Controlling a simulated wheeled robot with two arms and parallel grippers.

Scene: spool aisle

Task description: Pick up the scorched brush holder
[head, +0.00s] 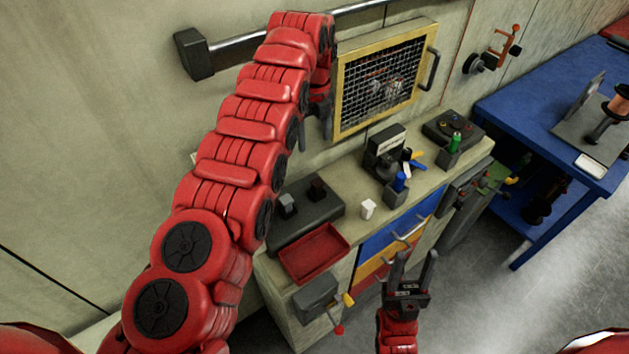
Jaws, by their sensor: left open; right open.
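Two small blocks sit on a black box (306,218) on the bench. One is dark brown (317,190) and looks like the scorched brush holder, though it is too small to be certain. The other is a grey block (288,204). My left gripper (316,118) hangs above and behind them, in front of the wall beside the yellow-framed mesh door, partly hidden by my own red arm. It is open and apart from the blocks. My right gripper (413,267) is open and empty, fingers pointing up, in front of the drawers.
A red tray (314,254) lies at the bench's front-left. The yellow-framed mesh door (382,80) is behind. A blue table (540,110) is at right, with open floor before it.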

